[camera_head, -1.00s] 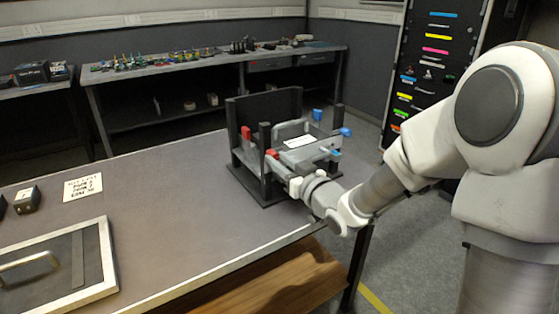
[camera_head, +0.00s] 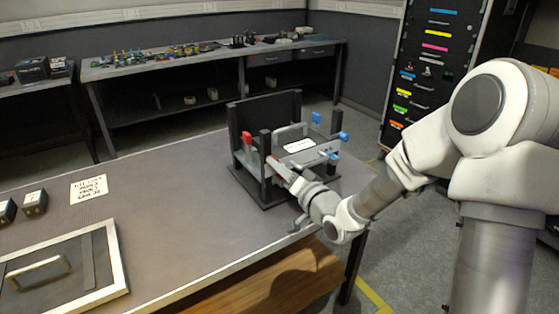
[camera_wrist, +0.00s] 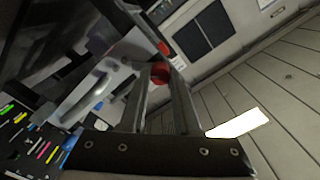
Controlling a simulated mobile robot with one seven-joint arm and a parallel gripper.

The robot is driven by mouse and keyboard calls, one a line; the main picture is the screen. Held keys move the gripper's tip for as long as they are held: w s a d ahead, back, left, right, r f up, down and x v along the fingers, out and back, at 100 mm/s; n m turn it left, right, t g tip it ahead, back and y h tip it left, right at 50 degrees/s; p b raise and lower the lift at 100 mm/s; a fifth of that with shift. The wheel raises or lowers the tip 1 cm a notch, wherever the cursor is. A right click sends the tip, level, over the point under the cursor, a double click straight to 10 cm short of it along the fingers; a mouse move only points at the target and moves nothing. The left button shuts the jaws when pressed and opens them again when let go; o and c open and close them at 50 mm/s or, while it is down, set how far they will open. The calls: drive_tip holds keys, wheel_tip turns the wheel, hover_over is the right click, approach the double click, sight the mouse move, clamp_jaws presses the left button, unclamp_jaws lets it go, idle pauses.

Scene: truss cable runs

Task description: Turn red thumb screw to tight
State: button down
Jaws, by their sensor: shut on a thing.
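A dark fixture (camera_head: 262,190) with upright posts and a grey block inside stands on the table's far right corner. A red thumb screw (camera_wrist: 160,73) shows between my fingertips in the wrist view. My gripper (camera_head: 279,170) reaches the fixture's near side from the right, and its long grey fingers (camera_wrist: 159,80) are closed around the red screw. My fingers hide much of the screw, and I cannot tell how tight it is. Another red part (camera_head: 247,137) sits on the left post. Blue parts (camera_head: 343,135) stick out on the fixture's right.
The grey table (camera_head: 180,220) is clear left of the fixture. A framed panel with a handle (camera_head: 60,275), small dark blocks (camera_head: 35,202) and a note card (camera_head: 89,190) lie at the left. A back bench (camera_head: 205,60) holds small parts. A dark drawer cabinet (camera_head: 425,80) stands behind.

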drive_tip(key=shift+m+p, duration=2.65)
drive_tip(key=shift+m, duration=1.75)
drive_tip(key=c, duration=0.6)
unclamp_jaws()
